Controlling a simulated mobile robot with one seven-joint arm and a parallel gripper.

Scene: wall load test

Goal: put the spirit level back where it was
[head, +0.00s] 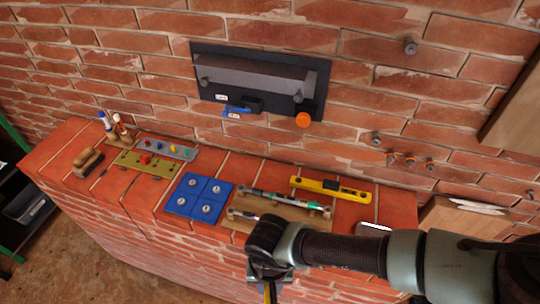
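The yellow spirit level (352,192) lies on top of the brick ledge, near the wall, right of the middle of the head view. A dark piece shows at its middle. My gripper (269,288) points down at the bottom of the view, in front of the ledge and apart from the level, to its lower left. Its fingers are mostly hidden or cut off by the frame edge, so I cannot tell whether they are open or shut.
Left are a blue panel (183,206), an olive board (133,162), a grey strip (184,154) and a brush (87,161). A grey shelf (255,79) on a dark backplate is on the wall, with orange knob (303,120).

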